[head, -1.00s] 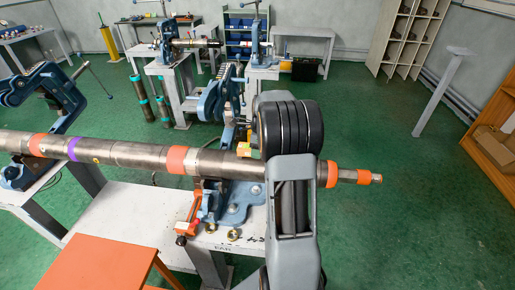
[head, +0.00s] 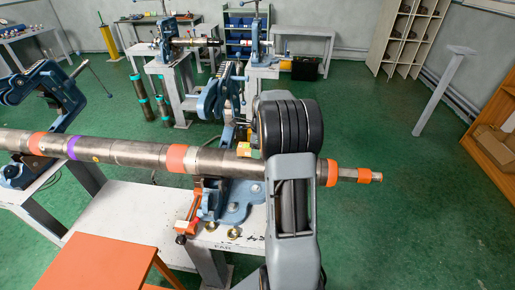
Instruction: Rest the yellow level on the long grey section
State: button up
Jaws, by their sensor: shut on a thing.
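The long grey section (head: 130,153) is a grey pipe with orange bands and one purple band. It lies across the picture from the left edge to a narrow end at the right. The yellow level (head: 243,149) shows only as a small yellow and orange end, just left of my wrist and by the far, upper side of the pipe. The rest of it is hidden behind my arm. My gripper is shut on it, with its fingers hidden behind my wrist. I cannot tell whether the level touches the pipe.
A blue vise (head: 233,199) is under the pipe on a white bench (head: 130,225). Another blue vise (head: 50,95) is at the left. An orange table (head: 100,265) is in front. Other benches with vises stand at the back. The green floor at the right is mostly open.

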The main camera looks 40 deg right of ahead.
jog(key=o, duration=1.3)
jog(key=shift+c, duration=0.2)
jog(key=shift+f, duration=0.1)
jog(key=shift+r+p, duration=2.9)
jog(key=shift+r, duration=0.65)
